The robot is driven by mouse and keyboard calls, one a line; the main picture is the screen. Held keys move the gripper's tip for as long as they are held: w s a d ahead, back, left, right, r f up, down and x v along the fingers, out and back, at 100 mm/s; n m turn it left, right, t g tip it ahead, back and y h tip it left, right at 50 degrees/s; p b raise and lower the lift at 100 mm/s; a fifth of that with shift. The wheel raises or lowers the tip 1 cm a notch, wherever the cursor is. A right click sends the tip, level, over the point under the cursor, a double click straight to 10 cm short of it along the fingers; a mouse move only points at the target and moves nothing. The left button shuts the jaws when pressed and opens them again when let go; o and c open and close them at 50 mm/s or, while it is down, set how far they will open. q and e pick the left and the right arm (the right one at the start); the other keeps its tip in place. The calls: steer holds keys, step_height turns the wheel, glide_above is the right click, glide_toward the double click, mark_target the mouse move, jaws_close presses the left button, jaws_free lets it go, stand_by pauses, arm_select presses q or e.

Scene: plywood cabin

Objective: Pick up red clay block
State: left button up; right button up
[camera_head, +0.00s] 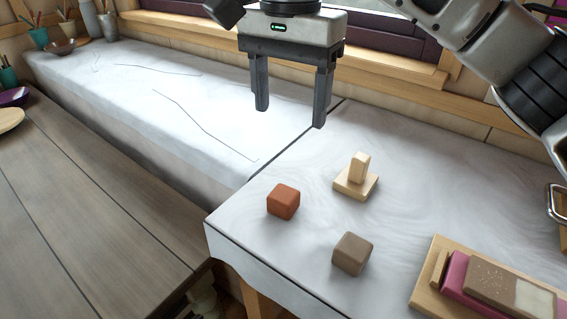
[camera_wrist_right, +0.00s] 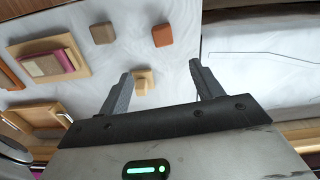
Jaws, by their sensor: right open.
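The red clay block (camera_head: 283,202) is a small reddish-brown cube on the white covered table, near its left front edge. It also shows in the right wrist view (camera_wrist_right: 162,36), beyond the fingertips. My right gripper (camera_head: 291,115) is open and empty, hanging fingers down above the table, behind and higher than the block. In the right wrist view its two fingers (camera_wrist_right: 160,80) stand apart with nothing between them gripped. My left gripper is not in view.
A grey-brown block (camera_head: 352,254) sits in front right of the red one. A pale wooden stamp-like piece (camera_head: 356,182) stands behind right. A wooden tray (camera_head: 422,295) with a pink pad is at the lower right. Cups and a bowl (camera_head: 60,47) are far left.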

glide_above(284, 201)
steer(key=f, duration=1)
steer(key=shift+s+d+f, duration=0.1)
steer(key=shift+s+d, duration=0.1)
steer(key=shift+d, duration=0.1)
steer(key=f, duration=0.1)
steer(key=f+p, duration=0.1)
steer(key=f, duration=0.1)
steer(key=f+p, duration=0.1)
steer(key=shift+w+a+f, duration=0.1)
steer(key=shift+a+f, duration=0.2)
steer(key=shift+f, duration=0.4)
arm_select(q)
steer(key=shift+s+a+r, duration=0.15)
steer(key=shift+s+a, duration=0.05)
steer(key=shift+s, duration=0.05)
arm_select(e)
steer(key=c, duration=1.1)
